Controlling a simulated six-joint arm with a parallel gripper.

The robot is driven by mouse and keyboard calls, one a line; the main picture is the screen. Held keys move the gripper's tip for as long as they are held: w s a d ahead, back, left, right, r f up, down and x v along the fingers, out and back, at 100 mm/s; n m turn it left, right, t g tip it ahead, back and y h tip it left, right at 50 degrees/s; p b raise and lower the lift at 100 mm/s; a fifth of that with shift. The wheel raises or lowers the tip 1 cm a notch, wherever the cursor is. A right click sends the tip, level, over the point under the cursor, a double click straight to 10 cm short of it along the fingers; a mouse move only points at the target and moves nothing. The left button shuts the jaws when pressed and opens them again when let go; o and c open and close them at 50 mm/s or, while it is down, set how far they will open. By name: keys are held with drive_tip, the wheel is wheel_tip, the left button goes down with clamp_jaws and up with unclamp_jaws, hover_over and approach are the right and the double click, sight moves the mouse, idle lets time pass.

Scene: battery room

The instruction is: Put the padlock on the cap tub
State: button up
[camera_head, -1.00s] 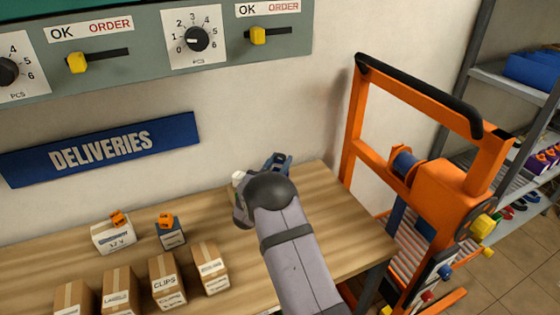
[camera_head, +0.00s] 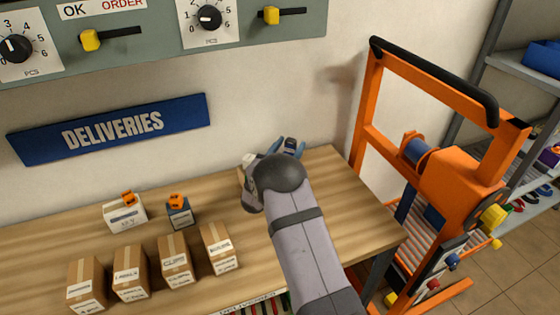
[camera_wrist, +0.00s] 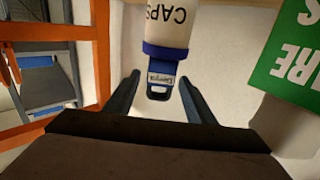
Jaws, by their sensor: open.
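The cap tub (camera_wrist: 168,25) is a white cylinder with a blue rim, and its CAPS lettering appears upside down in the wrist view. The blue padlock (camera_wrist: 159,76), with a pale label and a shackle loop, stands on the rim end of the tub and appears to touch it. My gripper (camera_wrist: 160,97) is open, with one finger on each side of the padlock and a gap at both sides. In the head view my gripper (camera_head: 288,147) is over the back right of the bench, and my arm hides the padlock and most of the tub.
Several cardboard boxes (camera_head: 172,258) stand on the bench (camera_head: 345,215) to the left. Two small boxes (camera_head: 125,216) with orange items on top stand behind them. An orange frame (camera_head: 365,110) rises right of the bench. A green sign (camera_wrist: 290,55) is near my gripper.

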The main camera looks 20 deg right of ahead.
drive_tip(key=b+v, duration=0.2)
drive_tip(key=v, duration=0.9)
drive_tip(key=shift+s+a+r, duration=0.1)
